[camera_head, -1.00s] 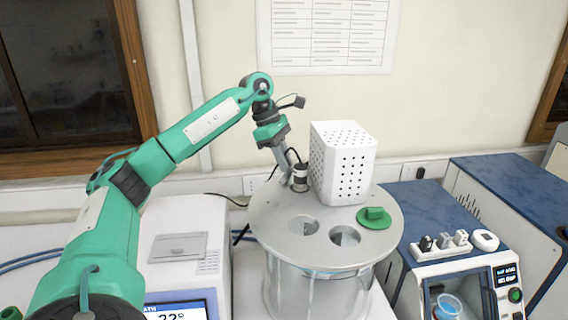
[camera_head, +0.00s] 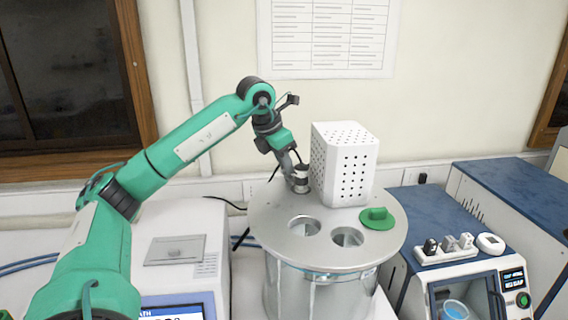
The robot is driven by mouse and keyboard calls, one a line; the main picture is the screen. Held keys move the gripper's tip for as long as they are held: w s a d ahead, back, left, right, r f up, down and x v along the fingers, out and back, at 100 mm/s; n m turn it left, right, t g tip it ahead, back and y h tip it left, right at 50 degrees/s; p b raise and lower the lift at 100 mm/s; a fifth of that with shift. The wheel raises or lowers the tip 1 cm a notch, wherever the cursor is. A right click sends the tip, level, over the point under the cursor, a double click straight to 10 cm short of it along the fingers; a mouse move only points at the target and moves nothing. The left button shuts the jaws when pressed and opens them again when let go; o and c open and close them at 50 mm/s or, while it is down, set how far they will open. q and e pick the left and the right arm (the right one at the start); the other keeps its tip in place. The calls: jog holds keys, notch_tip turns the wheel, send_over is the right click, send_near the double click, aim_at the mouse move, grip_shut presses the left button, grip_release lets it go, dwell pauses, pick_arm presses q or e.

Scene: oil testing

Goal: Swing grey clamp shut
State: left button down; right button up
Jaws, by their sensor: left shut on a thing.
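My left gripper (camera_head: 298,181) reaches in from the left and points down at the back left of the round grey lid (camera_head: 274,227). It is shut on a small grey and white cylindrical part (camera_head: 301,174), which stands close to the left side of the white perforated box. I cannot tell for certain whether this part is the grey clamp. The fingertips are small and partly hidden against it. My right gripper is not in view.
The white perforated box (camera_head: 343,165) stands on the lid of the glass vessel (camera_head: 320,292). The lid has two open holes and a green plug (camera_head: 377,218). A blue-topped machine (camera_head: 432,215) stands at right, a white unit (camera_head: 180,249) with a screen at left.

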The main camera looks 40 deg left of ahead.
pick_arm(q)
jog(key=shift+d+n+y, duration=0.15)
jog(key=shift+n+y, duration=0.65)
jog(key=shift+n, duration=1.3)
jog(key=c, duration=1.3)
grip_release()
